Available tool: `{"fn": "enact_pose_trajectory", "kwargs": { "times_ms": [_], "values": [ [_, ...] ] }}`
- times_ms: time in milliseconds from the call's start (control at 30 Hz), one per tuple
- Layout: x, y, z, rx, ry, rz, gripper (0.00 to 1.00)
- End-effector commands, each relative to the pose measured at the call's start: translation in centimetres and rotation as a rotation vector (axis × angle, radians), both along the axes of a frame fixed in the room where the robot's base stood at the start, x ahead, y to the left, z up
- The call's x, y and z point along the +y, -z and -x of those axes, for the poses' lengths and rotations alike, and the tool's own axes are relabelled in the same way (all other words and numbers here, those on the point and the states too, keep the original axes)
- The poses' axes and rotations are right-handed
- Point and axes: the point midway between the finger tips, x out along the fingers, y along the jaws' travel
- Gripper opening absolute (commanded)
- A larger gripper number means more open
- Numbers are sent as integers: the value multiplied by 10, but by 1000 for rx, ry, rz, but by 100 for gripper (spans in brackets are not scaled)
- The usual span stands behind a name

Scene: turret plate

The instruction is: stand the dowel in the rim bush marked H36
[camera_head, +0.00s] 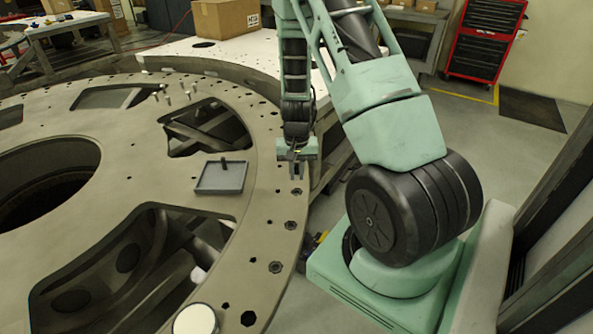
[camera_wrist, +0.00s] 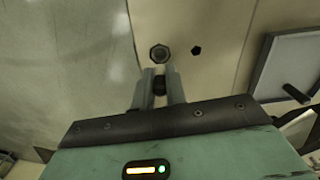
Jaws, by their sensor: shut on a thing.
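My gripper (camera_head: 296,172) is over the outer rim of the turret plate (camera_head: 235,210), pointing down. In the wrist view its two fingers (camera_wrist: 160,88) are shut on a small dark round piece (camera_wrist: 159,86), seen end-on, which I take to be the dowel. Most of it is hidden by the fingers. A dark-ringed rim bush (camera_wrist: 160,53) lies just beyond the fingertips, apart from them in the picture. A rim bush also shows just below the gripper in the head view (camera_head: 297,191). No H36 marking is legible, and the height of the dowel cannot be told.
A grey tray (camera_head: 221,178) lies on the plate left of the gripper, with a dark peg (camera_head: 223,163) in it. More rim bushes (camera_head: 290,225) follow the rim. Several pale pins (camera_head: 167,92) stand farther back. Large openings (camera_head: 140,260) cut the plate. A cardboard box (camera_head: 226,17) stands behind.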

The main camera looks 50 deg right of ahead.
Motion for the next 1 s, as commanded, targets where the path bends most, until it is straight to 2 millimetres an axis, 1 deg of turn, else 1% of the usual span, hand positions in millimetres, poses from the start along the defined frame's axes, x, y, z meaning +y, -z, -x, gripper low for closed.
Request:
{"fn": "enact_pose_trajectory", "kwargs": {
  "times_ms": [33, 1000],
  "values": [
    [0, 5, 0, 0, 0, 0, 0],
    [0, 50, 0, 0, -1, 0, 0]
  ]
}}
